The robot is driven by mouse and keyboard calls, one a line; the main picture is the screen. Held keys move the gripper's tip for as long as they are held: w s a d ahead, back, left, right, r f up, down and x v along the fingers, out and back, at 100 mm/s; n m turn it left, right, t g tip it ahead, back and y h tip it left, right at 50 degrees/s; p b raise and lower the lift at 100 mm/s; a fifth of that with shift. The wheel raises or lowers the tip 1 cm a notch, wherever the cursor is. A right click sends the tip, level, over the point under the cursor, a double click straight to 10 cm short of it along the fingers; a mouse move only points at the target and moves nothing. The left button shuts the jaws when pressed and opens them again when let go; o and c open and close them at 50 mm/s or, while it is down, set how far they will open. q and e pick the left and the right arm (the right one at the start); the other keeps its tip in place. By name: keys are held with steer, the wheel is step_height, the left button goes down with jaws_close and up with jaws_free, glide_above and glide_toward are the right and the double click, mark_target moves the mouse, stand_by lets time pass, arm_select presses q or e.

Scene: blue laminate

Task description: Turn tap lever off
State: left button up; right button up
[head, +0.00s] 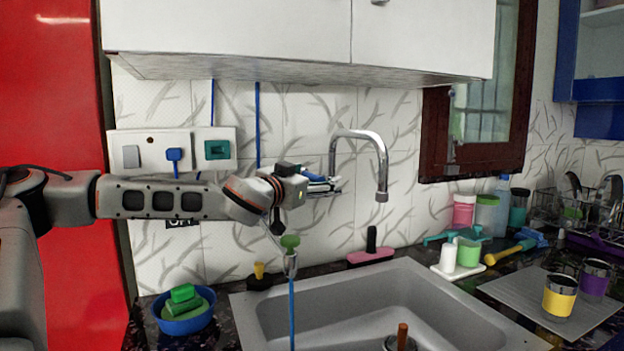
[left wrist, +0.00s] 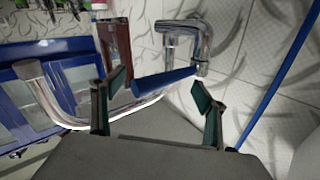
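A chrome tap (head: 372,136) with a tall bent spout stands out from the tiled wall above the sink. A blue lever-like bar (left wrist: 168,83) lies between my gripper's fingers in the left wrist view, next to the tap's chrome body (left wrist: 184,38). My left gripper (left wrist: 158,88) is open, with its two fingers apart on either side of the bar; contact cannot be told. In the head view my left gripper (head: 316,184) is beside the tap, partly hiding its base and lever. My right gripper is not in view.
A small chrome fitting with a green knob (head: 290,242) and a blue line below stands close under my left gripper. The sink (head: 440,300) is below. A white cabinet (head: 300,30) hangs above. A blue bowl (head: 187,321) sits at left; cups (head: 559,295) stand at right.

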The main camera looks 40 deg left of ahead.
arm_select(q)
steer(key=shift+d+f, duration=0.15)
steer(key=shift+f, duration=0.05)
steer(key=shift+s, duration=0.25)
steer(key=s, duration=0.1)
steer(key=s+p, duration=0.1)
steer(key=s, duration=0.1)
steer(key=shift+s+d+r, duration=0.15)
steer(key=shift+d+r, duration=0.05)
steer(key=shift+d, duration=0.2)
steer(key=shift+s+f+p, duration=0.1)
steer(key=shift+s+p, duration=0.4)
steer(key=shift+s, duration=0.2)
steer(key=shift+s+d+p, duration=0.1)
steer(key=shift+s+p, duration=0.3)
steer(key=shift+s, duration=0.35)
steer(key=shift+s+f, duration=0.2)
steer(key=shift+s, duration=0.05)
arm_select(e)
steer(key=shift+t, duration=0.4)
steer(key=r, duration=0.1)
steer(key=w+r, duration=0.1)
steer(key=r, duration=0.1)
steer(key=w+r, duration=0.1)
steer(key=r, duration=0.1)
